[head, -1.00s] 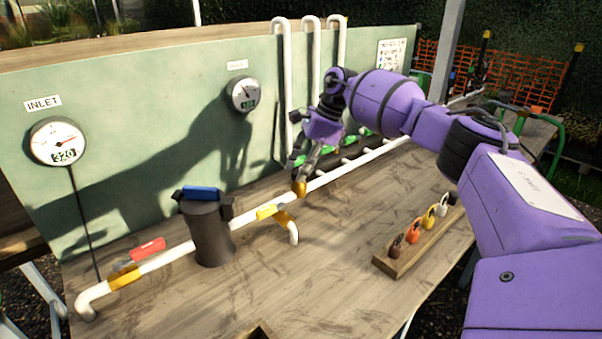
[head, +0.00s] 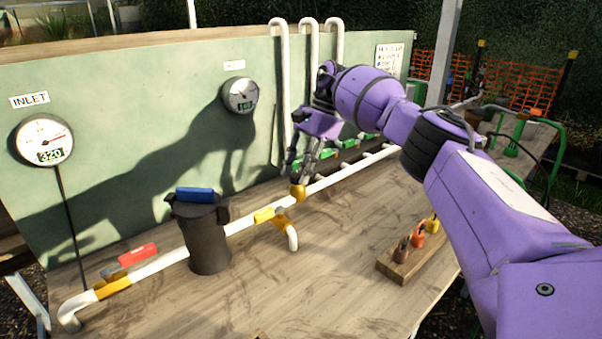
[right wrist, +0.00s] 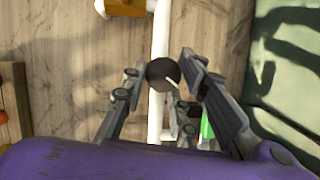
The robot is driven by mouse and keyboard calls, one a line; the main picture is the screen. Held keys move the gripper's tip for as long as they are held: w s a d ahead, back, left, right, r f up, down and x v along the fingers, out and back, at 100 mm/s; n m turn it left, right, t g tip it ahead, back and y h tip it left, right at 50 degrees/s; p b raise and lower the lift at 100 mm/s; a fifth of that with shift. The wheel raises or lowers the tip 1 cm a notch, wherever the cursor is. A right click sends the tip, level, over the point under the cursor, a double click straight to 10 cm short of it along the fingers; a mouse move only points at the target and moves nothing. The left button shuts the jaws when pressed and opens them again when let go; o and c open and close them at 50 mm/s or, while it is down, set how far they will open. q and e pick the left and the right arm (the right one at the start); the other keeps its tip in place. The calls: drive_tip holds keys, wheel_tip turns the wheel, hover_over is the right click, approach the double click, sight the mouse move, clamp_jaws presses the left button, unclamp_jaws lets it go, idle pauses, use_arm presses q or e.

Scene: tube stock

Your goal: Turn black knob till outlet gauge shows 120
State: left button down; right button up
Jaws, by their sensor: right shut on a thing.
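My right gripper (head: 299,173) points down over the white pipe, shut on the black knob (right wrist: 162,75). In the right wrist view the knob is round with a white mark, between my two fingers (right wrist: 158,76). In the head view the fingers hide the knob; the brass regulator body (head: 298,193) shows just below them. The outlet gauge (head: 240,95) is on the green panel; its small digits seem to read about 140, but are not sharp. The inlet gauge (head: 45,140) reads 320. My left gripper is not in view.
A dark filter canister (head: 208,240) with a blue top stands on the pipe line. A wooden rack (head: 402,266) of coloured tags sits at the right.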

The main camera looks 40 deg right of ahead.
drive_tip(key=shift+s+a+f+n+g+b, duration=0.15)
drive_tip(key=shift+f+n+g+b, duration=0.2)
drive_tip(key=shift+n, duration=0.25)
idle(0.6)
idle(0.5)
drive_tip(key=o, duration=1)
drive_tip(key=shift+r, duration=0.25)
wheel_tip(320, 180, up, 10)
